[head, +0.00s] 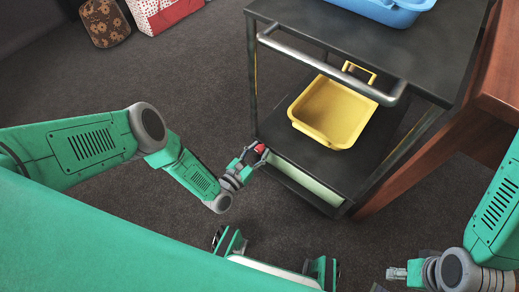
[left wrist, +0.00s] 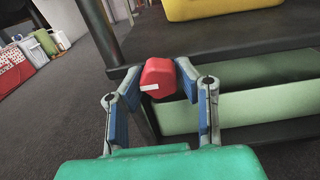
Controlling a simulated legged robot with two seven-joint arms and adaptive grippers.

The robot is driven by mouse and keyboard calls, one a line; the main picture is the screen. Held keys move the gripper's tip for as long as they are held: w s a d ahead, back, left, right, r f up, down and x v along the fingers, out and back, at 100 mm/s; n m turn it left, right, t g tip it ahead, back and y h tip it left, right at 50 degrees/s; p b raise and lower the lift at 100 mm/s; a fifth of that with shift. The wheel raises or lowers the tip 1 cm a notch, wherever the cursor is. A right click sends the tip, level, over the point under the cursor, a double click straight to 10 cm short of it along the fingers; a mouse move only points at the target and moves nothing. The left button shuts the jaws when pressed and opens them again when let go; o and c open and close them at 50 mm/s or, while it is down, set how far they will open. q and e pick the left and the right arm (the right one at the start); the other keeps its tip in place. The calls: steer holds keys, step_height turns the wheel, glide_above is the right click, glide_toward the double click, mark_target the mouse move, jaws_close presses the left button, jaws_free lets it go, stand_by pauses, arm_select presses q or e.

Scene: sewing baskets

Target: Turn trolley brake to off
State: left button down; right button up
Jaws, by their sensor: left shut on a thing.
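The trolley (head: 375,58) is dark, with a grey push handle and shelves. A red brake knob (head: 260,148) sits at the near left corner of its lower shelf. It also shows in the left wrist view as a red faceted knob (left wrist: 158,77) with a small white mark on its face. My left gripper (head: 253,154) is at that corner, its two fingers on either side of the knob and shut on it. In the left wrist view the fingertips (left wrist: 159,82) touch the knob's sides. My right gripper (head: 397,273) is at the lower right, away from the trolley; its finger gap is too small to judge.
A yellow bin (head: 333,108) sits on the trolley's lower shelf and a blue bin (head: 385,10) on top. A pale green box (head: 308,183) is underneath. A wooden table (head: 498,75) stands at the right. Red-and-white (head: 160,12) and brown patterned bags stand at the back left. Floor at left is clear.

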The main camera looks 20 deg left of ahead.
arm_select(q)
steer(key=shift+s+f, duration=0.2)
steer(key=shift+f, duration=0.1)
steer(key=c, duration=1.2)
jaws_free()
steer(key=shift+w+r, duration=0.1)
steer(key=v, duration=1.2)
steer(key=shift+a, duration=0.1)
